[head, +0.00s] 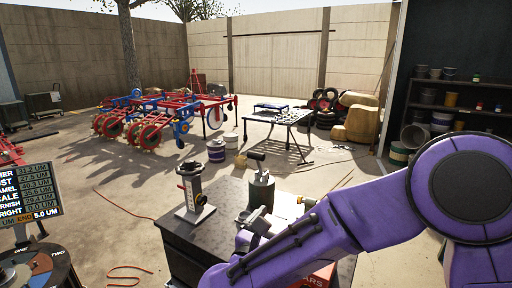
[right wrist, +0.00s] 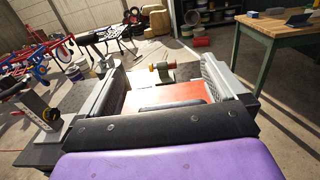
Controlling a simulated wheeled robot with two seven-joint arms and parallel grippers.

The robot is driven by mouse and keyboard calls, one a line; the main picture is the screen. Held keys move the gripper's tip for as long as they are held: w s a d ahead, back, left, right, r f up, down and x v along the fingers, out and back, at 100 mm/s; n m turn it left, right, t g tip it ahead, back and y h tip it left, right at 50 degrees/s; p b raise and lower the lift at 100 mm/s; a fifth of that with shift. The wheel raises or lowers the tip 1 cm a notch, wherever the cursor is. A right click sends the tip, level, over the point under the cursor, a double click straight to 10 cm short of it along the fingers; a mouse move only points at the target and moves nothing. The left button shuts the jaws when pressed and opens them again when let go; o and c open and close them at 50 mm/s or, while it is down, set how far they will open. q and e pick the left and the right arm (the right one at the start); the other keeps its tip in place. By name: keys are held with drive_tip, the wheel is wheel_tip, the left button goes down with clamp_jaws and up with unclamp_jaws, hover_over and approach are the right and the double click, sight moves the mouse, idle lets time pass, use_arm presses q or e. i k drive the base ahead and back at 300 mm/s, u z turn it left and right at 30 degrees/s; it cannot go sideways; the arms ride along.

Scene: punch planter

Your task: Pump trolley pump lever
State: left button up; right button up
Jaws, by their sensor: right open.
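A dark trolley top (head: 228,216) stands at the front middle of the head view. A grey-green canister (head: 262,192) stands upright on it; a short black handle (head: 255,156) shows just above it, possibly the pump lever, though I cannot tell if they are joined. My right gripper (head: 257,224) is open in front of the canister, over the trolley's near side. In the right wrist view its fingers (right wrist: 163,88) are spread, with a red-orange surface (right wrist: 165,92) showing between them and nothing clearly held. My left gripper is not in view.
A grey upright stand with a black top (head: 190,188) is left of the canister. A small brass-coloured cylinder (right wrist: 158,72) lies beyond the fingers. A display (head: 30,195) and a round dial (head: 38,268) are at the left edge. A wooden workbench (right wrist: 285,35) stands right.

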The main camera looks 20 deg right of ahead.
sight(257, 156)
drive_tip(key=i, duration=1.05)
